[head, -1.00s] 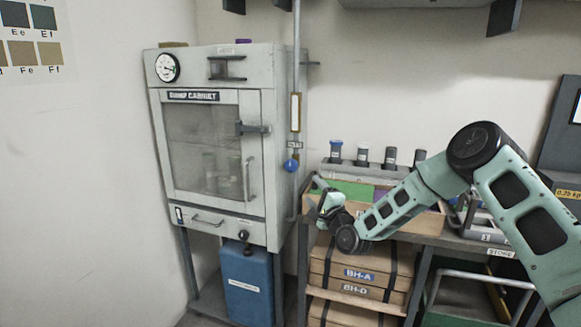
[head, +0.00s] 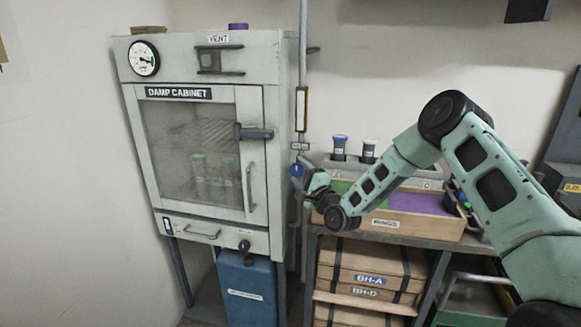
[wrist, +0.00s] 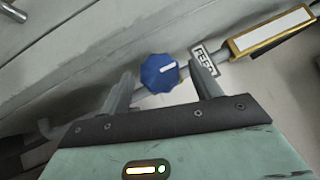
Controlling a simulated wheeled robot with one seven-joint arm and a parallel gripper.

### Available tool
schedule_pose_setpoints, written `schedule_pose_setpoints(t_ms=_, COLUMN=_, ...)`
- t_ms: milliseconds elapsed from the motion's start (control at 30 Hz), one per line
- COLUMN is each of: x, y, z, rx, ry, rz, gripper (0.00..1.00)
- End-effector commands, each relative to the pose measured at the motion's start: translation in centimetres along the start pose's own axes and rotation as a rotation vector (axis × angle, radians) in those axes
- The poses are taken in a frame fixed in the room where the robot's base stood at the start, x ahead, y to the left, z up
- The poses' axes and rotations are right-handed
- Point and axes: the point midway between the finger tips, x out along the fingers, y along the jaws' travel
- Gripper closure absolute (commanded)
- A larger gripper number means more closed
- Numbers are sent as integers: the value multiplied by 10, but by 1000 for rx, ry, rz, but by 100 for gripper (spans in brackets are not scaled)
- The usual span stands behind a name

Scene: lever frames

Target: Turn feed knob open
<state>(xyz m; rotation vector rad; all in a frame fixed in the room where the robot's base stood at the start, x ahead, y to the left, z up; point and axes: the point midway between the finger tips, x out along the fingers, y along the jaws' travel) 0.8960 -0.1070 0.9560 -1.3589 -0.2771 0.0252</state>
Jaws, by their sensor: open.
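The feed knob (wrist: 159,73) is a blue lobed knob with a white mark, on a thin grey pipe with a small label plate beside it. In the wrist view it sits between the two fingers of my open gripper (wrist: 163,86), near the tips; I cannot tell whether either finger touches it. The white mark points toward the right, roughly along the pipe. In the head view the knob (head: 297,170) is by the right side of the damp cabinet (head: 262,110), and my gripper (head: 303,176) is right at it, partly hiding it.
A wooden tray (head: 400,226) with purple and green contents and a row of capped bottles (head: 339,148) stand on the bench right of the knob. The cabinet's door handle (head: 250,187) and latch (head: 254,132) stick out to its left. A sight tube (head: 301,109) is above.

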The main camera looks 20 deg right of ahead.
Motion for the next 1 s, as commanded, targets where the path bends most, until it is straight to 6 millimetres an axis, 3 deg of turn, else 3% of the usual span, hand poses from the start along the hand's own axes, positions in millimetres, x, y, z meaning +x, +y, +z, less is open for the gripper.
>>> schedule_pose_setpoints(t_ms=267, x=-1, y=0, z=-1, rx=0, ry=1, rz=0, gripper=37)
schedule_pose_setpoints(t_ms=433, x=-1, y=0, z=-1, rx=0, ry=0, rz=0, gripper=81)
schedule_pose_setpoints(t_ms=1000, x=0, y=-6, z=0, rx=-106, ry=-1, rz=103, gripper=81)
